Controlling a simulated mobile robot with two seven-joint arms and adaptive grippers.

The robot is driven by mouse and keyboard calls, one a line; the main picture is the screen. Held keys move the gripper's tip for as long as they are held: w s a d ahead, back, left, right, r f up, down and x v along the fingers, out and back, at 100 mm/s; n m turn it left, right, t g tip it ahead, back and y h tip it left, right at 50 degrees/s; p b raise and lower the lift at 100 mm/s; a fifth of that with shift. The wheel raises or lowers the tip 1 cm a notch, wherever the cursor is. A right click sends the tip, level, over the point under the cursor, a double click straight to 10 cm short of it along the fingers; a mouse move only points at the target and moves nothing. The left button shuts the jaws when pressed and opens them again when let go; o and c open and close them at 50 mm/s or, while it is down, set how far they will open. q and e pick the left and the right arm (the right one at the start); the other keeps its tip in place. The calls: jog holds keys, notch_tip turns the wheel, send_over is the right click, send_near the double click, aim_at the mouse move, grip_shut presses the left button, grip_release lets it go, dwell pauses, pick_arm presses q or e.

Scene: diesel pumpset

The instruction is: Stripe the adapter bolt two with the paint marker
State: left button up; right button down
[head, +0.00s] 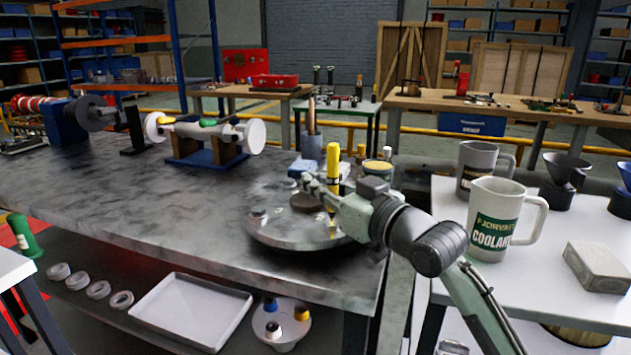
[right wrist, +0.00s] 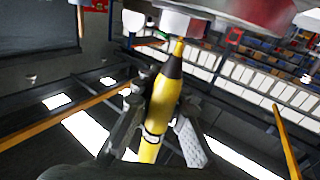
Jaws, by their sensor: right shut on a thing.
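My right gripper (head: 328,190) is shut on the yellow paint marker (head: 333,163), which stands roughly upright above a round metal adapter plate (head: 290,234) at the right end of the grey bench. In the right wrist view, the gripper (right wrist: 160,112) has its fingers on both sides of the marker (right wrist: 163,98). The marker's dark collar and narrow yellow tip point toward a light metal part (right wrist: 184,24) close to the tip. I cannot tell whether they touch. A small raised bolt head (head: 258,213) shows on the plate's left side. Which one is bolt two is unclear. My left gripper is out of view.
Behind the plate stand a grey cup (head: 312,147) and a tin (head: 377,170). A white side table at right holds a coolant jug (head: 495,218), a grey mug (head: 478,165) and a block (head: 598,266). The bench's middle is clear. A pump assembly (head: 205,132) stands farther left.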

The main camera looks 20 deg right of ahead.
jog(key=shift+r, duration=0.1)
jog(key=shift+r+p, duration=0.75)
jog(key=shift+r, duration=1.7)
